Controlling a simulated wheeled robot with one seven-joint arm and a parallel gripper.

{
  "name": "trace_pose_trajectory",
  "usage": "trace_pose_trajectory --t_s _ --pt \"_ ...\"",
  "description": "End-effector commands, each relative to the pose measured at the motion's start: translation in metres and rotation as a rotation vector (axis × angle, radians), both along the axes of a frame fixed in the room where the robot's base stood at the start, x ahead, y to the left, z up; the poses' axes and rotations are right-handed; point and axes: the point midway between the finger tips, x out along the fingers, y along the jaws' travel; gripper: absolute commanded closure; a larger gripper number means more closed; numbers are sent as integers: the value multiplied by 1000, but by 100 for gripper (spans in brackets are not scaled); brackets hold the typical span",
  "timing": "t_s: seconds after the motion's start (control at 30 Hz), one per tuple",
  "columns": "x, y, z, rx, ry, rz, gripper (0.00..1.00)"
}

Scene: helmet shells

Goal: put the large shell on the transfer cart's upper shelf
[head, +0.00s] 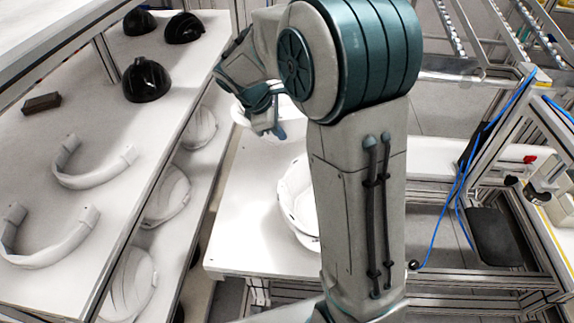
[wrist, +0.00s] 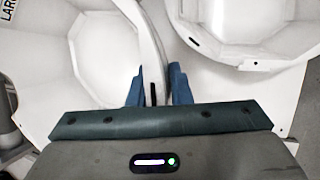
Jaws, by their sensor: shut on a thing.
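My gripper (wrist: 158,78) is shut on the rim of a white, bowl-like shell (wrist: 70,65) at the left of the wrist view. Black letters "LAR" show at that view's top-left corner, so this may be the large shell. In the head view, my gripper (head: 270,128) is over the white top surface (head: 240,235), with a white shell (head: 289,106) mostly hidden behind it and my arm. Another white shell (head: 298,195) rests nearer on this surface, partly behind my arm. A second shell (wrist: 250,35) also shows in the wrist view. I cannot tell whether the held shell is lifted.
A rack on the left holds black shells (head: 147,80) and white curved bands (head: 92,165) on top, with several white shells (head: 168,195) on its lower level. A framed stand with a blue cable (head: 447,212) is on the right.

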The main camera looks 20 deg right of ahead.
Motion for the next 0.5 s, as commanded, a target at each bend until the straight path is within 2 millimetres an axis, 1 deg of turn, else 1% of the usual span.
trace_pose_trajectory --t_s 0.03,0.1,0.2,0.3,0.5 --pt "0 1 -14 -2 5 5 100" --pt "-1 2 -32 -2 5 5 100" --pt "0 1 -53 -1 3 4 100" --pt "0 1 -67 -1 2 2 100" --pt "1 0 -80 -2 -1 0 100"
